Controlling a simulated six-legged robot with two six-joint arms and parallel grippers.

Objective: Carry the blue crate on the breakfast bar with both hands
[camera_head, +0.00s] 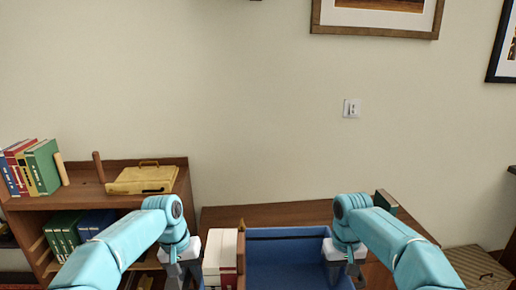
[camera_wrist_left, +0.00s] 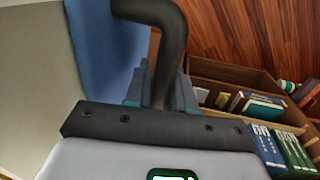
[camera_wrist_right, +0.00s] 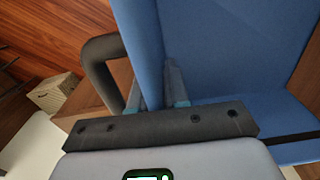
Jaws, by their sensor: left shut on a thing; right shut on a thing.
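The blue crate (camera_head: 290,262) is at the bottom centre of the head view, between my two grippers, with its open inside facing me. Its blue wall also shows in the left wrist view (camera_wrist_left: 108,50) and in the right wrist view (camera_wrist_right: 215,45). My left gripper (camera_wrist_left: 160,92) is shut on a dark tubular handle (camera_wrist_left: 160,15) at the crate's left side.
White and red books or boxes (camera_head: 220,258) stand by the crate's left side. A wooden bookshelf (camera_head: 95,202) with books and a yellow case (camera_head: 142,179) is at the left. A woven box (camera_head: 478,268) sits low at the right.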

